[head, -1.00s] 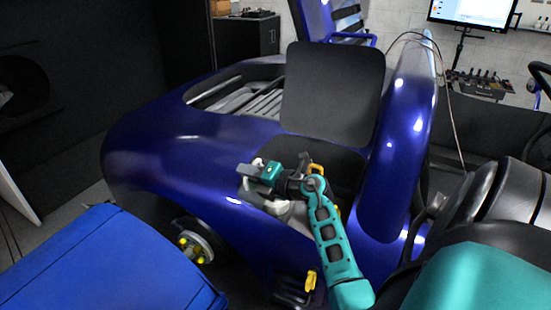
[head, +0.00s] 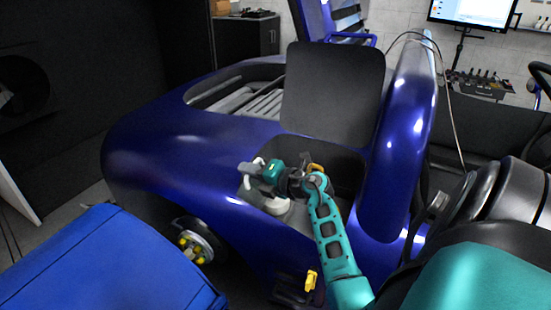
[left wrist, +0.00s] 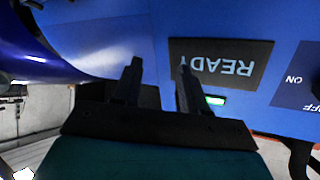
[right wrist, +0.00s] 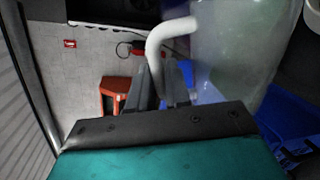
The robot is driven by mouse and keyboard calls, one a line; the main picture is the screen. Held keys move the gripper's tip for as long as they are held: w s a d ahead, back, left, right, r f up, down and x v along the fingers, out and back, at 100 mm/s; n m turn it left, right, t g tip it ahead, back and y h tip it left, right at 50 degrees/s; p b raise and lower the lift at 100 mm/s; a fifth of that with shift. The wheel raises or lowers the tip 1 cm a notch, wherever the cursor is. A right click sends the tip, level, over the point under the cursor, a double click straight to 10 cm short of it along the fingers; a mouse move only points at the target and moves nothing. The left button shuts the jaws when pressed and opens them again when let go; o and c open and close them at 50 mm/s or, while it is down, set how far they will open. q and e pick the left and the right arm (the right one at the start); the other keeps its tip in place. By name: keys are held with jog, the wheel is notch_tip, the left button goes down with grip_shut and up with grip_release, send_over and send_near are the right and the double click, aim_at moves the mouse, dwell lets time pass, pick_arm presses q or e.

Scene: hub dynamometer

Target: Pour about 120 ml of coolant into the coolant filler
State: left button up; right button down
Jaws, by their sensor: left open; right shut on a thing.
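My right gripper (head: 258,174) is over the open compartment in the blue car body, shut on the white handle of a jug. In the right wrist view, its fingers (right wrist: 157,85) are at the curved handle of the translucent whitish jug (right wrist: 235,45). In the head view the jug is mostly hidden, with a bit of white (head: 257,162) showing by the gripper. A pale rounded part (head: 278,207) sits low in the compartment below the gripper; I cannot tell whether it is the coolant filler. My left gripper (left wrist: 157,82) is open and empty, in front of a blue panel.
A raised black lid (head: 332,88) stands behind the compartment, and a blue fender (head: 405,150) rises to its right. A blue surface (head: 105,260) lies at the lower left, by a wheel hub (head: 196,247). The blue panel carries a READY label (left wrist: 222,65) and a green light.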

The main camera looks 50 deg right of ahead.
jog(key=shift+d+r+m, duration=0.1)
jog(key=shift+d+m, duration=0.15)
jog(key=shift+m, duration=0.05)
dwell(0.4)
jog(key=shift+w+d+r+p, duration=0.1)
jog(key=shift+d+r+p, duration=0.05)
jog(key=shift+d+p, duration=0.15)
jog(key=shift+w+d+r+m+y+p, duration=0.1)
jog(key=shift+d+r+m+y+p, duration=0.25)
jog(key=shift+m+p, duration=0.5)
jog(key=shift+d+r+p, duration=0.1)
jog(key=shift+r+p, duration=0.05)
jog(key=shift+p, duration=0.15)
